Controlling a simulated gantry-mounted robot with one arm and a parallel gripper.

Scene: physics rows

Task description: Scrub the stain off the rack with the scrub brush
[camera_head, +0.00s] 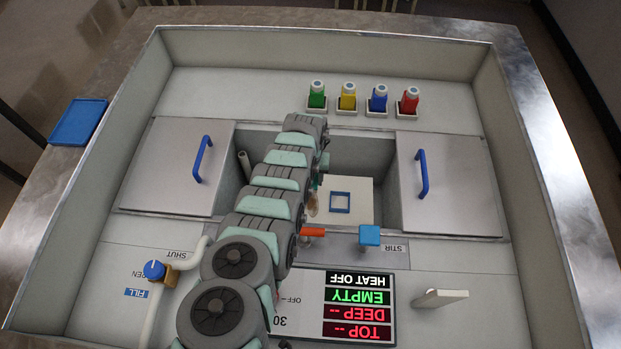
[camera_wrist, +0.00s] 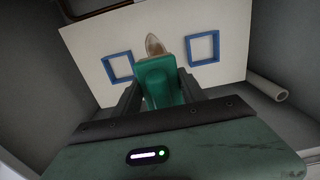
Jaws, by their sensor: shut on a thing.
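My gripper (camera_wrist: 160,88) is shut on a green block-like handle (camera_wrist: 160,78), which appears to be the scrub brush. A tan, rounded tip (camera_wrist: 155,45) shows beyond the handle; I cannot tell whether it is the brush's head or a mark on the board. Beyond it is a pale board with two blue square frames (camera_wrist: 98,43), apparently the rack. In the head view the rack (camera_head: 362,187) lies in the sunken basin, with one blue frame visible. My arm hides its left part and most of my gripper. I cannot make out a clear stain or whether the brush touches the rack.
Silver lids with blue handles flank the basin, left (camera_head: 170,170) and right (camera_head: 450,190). Several coloured bottles (camera_head: 348,97) stand behind it. In front are an orange piece (camera_head: 312,231), a blue block (camera_head: 370,235), a display panel (camera_head: 357,305) and a blue-knobbed tap (camera_head: 154,270).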

